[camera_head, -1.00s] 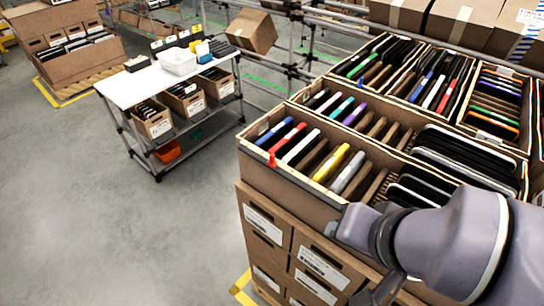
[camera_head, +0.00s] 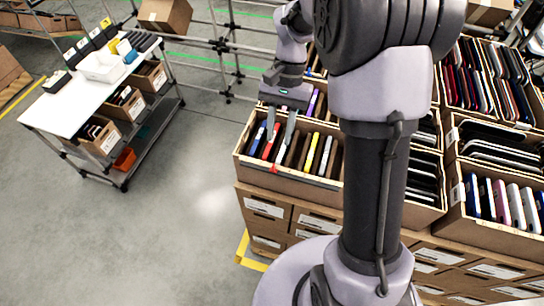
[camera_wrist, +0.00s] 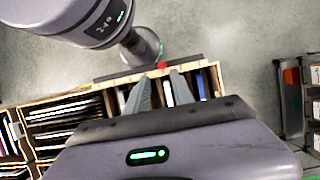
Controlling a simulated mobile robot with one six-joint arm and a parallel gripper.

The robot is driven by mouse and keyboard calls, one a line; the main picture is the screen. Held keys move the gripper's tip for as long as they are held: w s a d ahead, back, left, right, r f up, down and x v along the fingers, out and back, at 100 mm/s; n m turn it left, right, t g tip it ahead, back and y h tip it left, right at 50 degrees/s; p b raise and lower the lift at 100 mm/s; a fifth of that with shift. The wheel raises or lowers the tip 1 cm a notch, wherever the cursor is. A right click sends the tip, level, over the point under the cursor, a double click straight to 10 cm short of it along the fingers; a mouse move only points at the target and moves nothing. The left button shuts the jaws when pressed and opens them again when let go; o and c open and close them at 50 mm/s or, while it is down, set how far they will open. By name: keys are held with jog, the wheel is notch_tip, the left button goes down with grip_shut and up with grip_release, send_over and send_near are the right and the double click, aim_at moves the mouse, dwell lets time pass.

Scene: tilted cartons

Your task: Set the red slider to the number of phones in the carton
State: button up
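The carton (camera_head: 300,187) is an open brown box at the near left corner of the stacked cartons. Several upright phones stand in it, among them a blue, a red (camera_head: 271,142) and a yellow one (camera_head: 311,152). The small red slider (camera_head: 273,170) is on the carton's front top edge, left of that edge's middle; it also shows in the wrist view (camera_wrist: 162,65). My gripper (camera_head: 280,133) points down over the carton's left part with its two grey fingers apart. In the wrist view my gripper (camera_wrist: 160,85) has phones visible between and beside its fingers. I cannot tell whether they touch anything.
More open cartons with phones (camera_head: 500,198) stand right and behind, partly hidden by my arm. A white-topped trolley (camera_head: 75,105) with small boxes stands at the left. The floor between it and the carton stack is clear.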

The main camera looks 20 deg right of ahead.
aim_at(274, 164)
jog(key=b+x, duration=0.1)
jog(key=x, duration=0.7)
jog(key=shift+a+f, duration=0.15)
jog(key=shift+f, duration=0.15)
jog(key=shift+c, duration=0.4)
grip_shut()
dwell(0.5)
